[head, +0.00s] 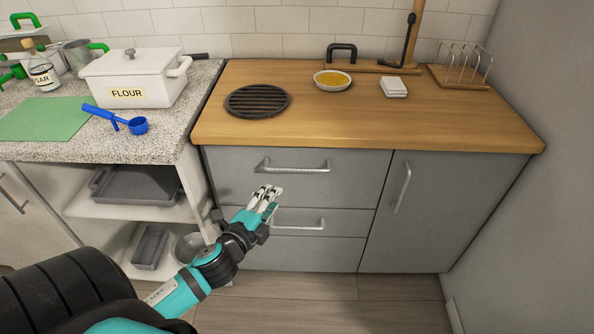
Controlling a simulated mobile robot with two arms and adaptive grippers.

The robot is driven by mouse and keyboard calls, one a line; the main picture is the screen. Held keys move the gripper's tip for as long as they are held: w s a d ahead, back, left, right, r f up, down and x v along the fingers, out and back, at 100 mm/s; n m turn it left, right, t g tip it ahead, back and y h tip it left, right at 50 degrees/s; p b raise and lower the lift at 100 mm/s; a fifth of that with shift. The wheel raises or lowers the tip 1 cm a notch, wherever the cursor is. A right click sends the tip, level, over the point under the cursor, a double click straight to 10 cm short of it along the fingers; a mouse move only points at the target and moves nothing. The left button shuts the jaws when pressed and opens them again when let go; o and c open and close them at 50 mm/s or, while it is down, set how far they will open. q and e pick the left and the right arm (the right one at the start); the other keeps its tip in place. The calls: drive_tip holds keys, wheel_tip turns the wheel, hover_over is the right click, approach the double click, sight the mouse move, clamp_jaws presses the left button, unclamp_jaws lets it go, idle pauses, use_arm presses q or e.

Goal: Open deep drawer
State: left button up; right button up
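A grey cabinet under the wooden worktop has two drawers, one above the other. The upper drawer (345,188) has a horizontal bar handle (293,169) and is closed. The lower drawer (345,245) is also closed; the left end of its handle (305,227) is partly hidden behind my gripper. My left gripper (266,193) is in front of the drawers, below and left of the upper handle. It does not visibly hold either handle, and the gap between its fingers is unclear. My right gripper is not in view.
A cupboard door (425,205) with a slanted-looking handle is right of the drawers. An open shelf unit (180,210) stands close on the left. A grey wall (545,210) bounds the right. Floor (320,295) in front of the cabinet is clear.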

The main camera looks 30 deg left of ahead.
sight(298, 171)
use_arm(q)
drive_tip(key=x, duration=1.5)
drive_tip(key=shift+w+d+f, duration=0.1)
drive_tip(key=shift+w+f, duration=0.1)
drive_tip(key=shift+w, duration=0.2)
clamp_jaws()
